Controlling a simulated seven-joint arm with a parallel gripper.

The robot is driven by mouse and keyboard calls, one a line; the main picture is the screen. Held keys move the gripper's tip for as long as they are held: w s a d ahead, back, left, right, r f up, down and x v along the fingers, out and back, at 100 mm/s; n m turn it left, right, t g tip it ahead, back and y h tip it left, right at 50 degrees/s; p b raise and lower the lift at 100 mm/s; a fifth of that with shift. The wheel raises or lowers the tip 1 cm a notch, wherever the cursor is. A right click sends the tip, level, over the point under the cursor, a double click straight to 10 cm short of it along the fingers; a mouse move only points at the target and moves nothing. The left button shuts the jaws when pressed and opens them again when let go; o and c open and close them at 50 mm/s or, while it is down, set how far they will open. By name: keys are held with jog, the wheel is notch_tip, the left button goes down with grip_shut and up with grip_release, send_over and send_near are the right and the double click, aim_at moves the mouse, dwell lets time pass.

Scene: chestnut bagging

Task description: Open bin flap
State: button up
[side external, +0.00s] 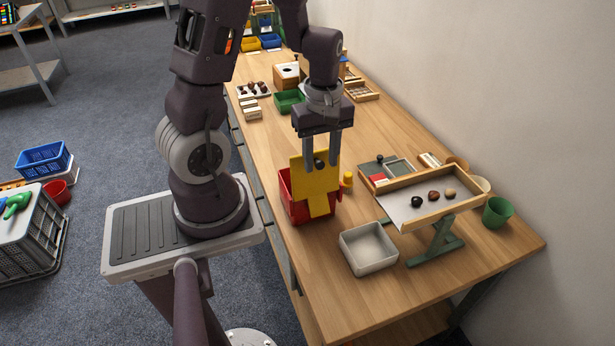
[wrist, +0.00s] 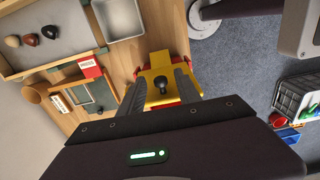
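A red bin (side external: 286,188) with a yellow flap (side external: 317,197) stands on the wooden table. A dark knob shows on the yellow flap, also in the wrist view (wrist: 161,82). My gripper (side external: 321,165) points down over the flap with its two fingers apart, and it also shows in the wrist view (wrist: 164,74). The knob lies between the fingers, with a visible gap on each side in the wrist view. The fingers hold nothing. I cannot tell whether the fingertips touch the flap. The inside of the bin is mostly hidden.
A white tray (side external: 368,262) stands right of the bin. Beyond it, a tilted wooden-rimmed tray (side external: 400,218) on a green stand holds three chestnut-like pieces. A green cup (side external: 497,212) is at the far right. A small yellow object (side external: 347,180) stands close to the bin.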

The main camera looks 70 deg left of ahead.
notch_tip(320, 180, up, 7)
jog(key=shift+f, duration=0.1)
dwell(0.3)
jog(key=s+d+r+m+t, duration=0.5)
jog(key=s+d+r+m, duration=0.4)
jog(key=m, duration=0.9)
jog(key=d+r, duration=0.3)
jog(key=shift+d+r+t, duration=0.3)
jog(key=shift+d, duration=0.05)
